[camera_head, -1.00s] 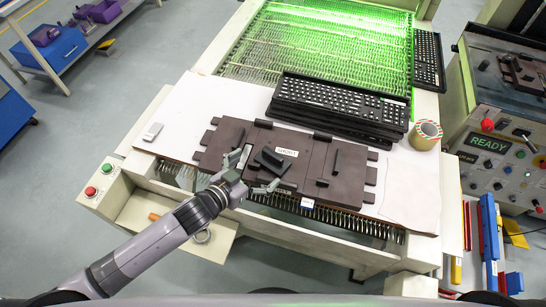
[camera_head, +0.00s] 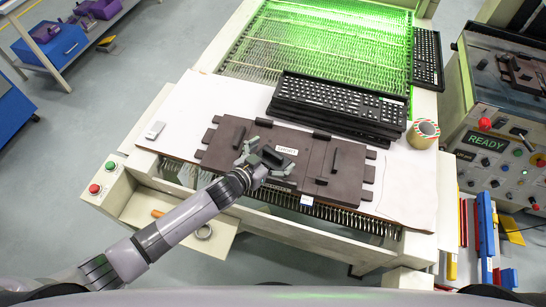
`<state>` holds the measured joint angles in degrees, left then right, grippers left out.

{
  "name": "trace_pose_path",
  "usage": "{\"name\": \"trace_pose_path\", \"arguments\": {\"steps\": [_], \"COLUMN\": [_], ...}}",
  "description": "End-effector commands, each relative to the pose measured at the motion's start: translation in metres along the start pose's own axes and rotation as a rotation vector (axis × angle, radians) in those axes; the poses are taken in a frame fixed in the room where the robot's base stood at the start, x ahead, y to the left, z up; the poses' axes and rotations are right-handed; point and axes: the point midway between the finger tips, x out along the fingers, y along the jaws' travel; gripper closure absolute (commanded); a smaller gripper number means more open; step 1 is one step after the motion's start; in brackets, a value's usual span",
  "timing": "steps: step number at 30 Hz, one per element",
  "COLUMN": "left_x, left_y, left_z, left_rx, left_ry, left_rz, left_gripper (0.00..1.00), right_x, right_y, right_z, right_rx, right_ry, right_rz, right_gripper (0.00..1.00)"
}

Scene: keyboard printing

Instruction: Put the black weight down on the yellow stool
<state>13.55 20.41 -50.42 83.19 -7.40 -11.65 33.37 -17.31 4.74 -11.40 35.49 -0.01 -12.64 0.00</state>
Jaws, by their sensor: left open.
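A dark block (camera_head: 272,157), which looks like the black weight, sits on the left half of the brown fixture plate (camera_head: 232,133) on the machine's front table. My left gripper (camera_head: 266,158) reaches over the plate from the lower left. Its fingers are open and spread on either side of the block. I cannot tell whether they touch it, and the gripper partly hides it. No yellow stool can be made out in the view. My right gripper is not in view.
Stacked black keyboards (camera_head: 335,102) lie behind the plate. A control panel reading READY (camera_head: 487,143) stands at far right. Open floor lies to the left.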

Motion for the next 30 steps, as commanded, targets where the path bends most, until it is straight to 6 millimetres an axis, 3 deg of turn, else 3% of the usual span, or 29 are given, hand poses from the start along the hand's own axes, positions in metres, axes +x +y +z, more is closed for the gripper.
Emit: {"name": "trace_pose_path", "arguments": {"steps": [4, 30], "left_x": [-0.0001, -0.0003], "left_y": [0.0002, 0.0016], "left_z": [-0.0001, 0.0006], "left_rx": [0.000, -0.002], "left_ry": [0.000, -0.001], "left_rz": [0.000, 0.002], "left_gripper": [0.00, 0.58], "right_x": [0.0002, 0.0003], "right_y": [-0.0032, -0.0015], "right_z": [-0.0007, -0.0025], "right_rx": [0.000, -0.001], "right_ry": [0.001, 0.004], "right_rz": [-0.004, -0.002], "right_gripper": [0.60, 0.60]}}
